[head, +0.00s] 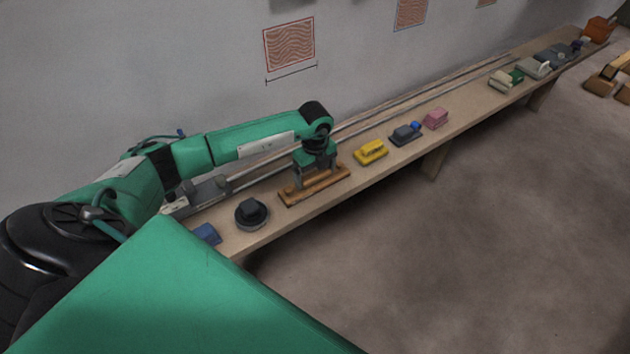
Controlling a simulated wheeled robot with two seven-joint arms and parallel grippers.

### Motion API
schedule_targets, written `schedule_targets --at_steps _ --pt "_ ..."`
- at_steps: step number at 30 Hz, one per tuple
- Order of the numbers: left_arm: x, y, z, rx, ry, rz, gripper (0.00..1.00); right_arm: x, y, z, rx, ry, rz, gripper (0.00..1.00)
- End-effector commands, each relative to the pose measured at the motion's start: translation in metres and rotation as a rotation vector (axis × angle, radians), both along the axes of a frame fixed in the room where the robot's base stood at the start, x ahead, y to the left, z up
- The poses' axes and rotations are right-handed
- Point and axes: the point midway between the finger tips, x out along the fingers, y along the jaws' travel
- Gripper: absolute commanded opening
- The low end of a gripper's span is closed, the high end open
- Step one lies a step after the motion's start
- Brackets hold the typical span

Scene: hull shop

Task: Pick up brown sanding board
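The brown sanding board (325,184) lies on the long wooden bench, a flat brown block with a raised grip along its top. My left gripper (314,177) points down right over the board, its fingers at the board's grip. The fingers are small and dark here, and I cannot tell whether they are closed on the grip or only around it. The board appears to rest on the bench top. The gripper hides part of the board's middle and far side. My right gripper is not in view.
On the bench (299,212), a round dark tool (251,213) and a blue block (207,234) lie left of the board. A yellow block (370,151), a dark grey one (405,133) and a pink one (435,118) lie right. Rails run along the wall side.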

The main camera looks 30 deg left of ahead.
Motion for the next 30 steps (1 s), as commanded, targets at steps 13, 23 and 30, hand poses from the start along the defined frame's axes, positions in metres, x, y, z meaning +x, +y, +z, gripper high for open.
schedule_targets --at_steps 13,23,30 --pt "0.001 0.000 0.009 0.000 -0.003 0.000 0.60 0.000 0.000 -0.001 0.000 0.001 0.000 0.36" --pt "0.002 0.000 0.072 0.000 -0.006 -0.001 0.60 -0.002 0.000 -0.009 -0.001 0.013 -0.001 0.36" --pt "0.001 0.000 0.142 0.000 -0.006 0.000 0.60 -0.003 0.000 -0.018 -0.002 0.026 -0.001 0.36"
